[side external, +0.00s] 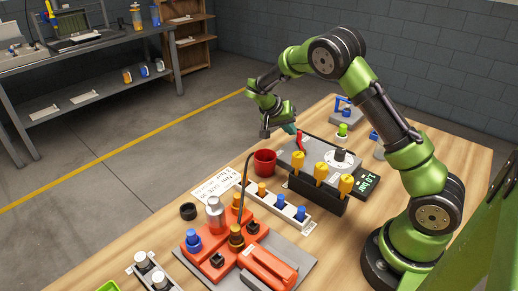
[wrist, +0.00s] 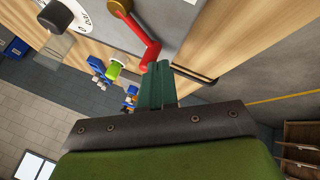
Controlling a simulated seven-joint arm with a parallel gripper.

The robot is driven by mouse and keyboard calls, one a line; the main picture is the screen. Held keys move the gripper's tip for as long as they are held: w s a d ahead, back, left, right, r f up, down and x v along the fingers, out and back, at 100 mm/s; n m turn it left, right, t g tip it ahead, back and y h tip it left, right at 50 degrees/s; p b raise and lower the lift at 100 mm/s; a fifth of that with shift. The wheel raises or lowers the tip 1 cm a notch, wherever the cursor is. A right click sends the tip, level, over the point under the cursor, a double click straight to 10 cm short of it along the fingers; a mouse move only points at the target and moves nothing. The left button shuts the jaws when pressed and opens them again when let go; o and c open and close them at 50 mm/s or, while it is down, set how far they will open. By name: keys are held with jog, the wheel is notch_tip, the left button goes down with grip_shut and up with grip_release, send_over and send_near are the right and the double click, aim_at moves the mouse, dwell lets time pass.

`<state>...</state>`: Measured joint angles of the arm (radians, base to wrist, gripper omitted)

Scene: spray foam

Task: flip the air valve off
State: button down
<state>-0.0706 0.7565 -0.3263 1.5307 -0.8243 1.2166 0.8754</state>
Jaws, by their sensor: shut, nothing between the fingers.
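The air valve's red lever (side external: 299,140) stands up at the far left end of the grey control box (side external: 318,147). In the wrist view the red lever (wrist: 143,38) runs from a brass-coloured pivot (wrist: 120,6) to a bent end near my fingertips. My gripper (side external: 291,128) is shut and empty, its teal fingers just beside the lever's upper end. In the wrist view the fingertips (wrist: 157,66) meet the lever's end in the picture; I cannot tell whether they touch it.
A white strip with coloured caps (side external: 280,203) and an orange-red tool set (side external: 266,262) lie in front.

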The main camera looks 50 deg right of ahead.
jog(key=d+m+g, duration=0.1)
jog(key=s+m+y, duration=0.1)
jog(key=m, duration=0.1)
jog(key=d+m+g, duration=0.1)
jog(key=shift+s+d+m+g, duration=0.15)
jog(key=shift+d+m+g, duration=0.15)
jog(key=shift+m, duration=0.1)
jog(key=shift+s+d+m+g+y, duration=0.45)
jog(key=shift+m+y, duration=0.2)
jog(key=shift+m, duration=0.4)
jog(key=shift+s+d+m+g+y, duration=0.4)
jog(key=shift+s+m+y, duration=0.2)
jog(key=shift+m, duration=0.45)
jog(key=v, duration=1.2)
jog(key=shift+w, duration=0.15)
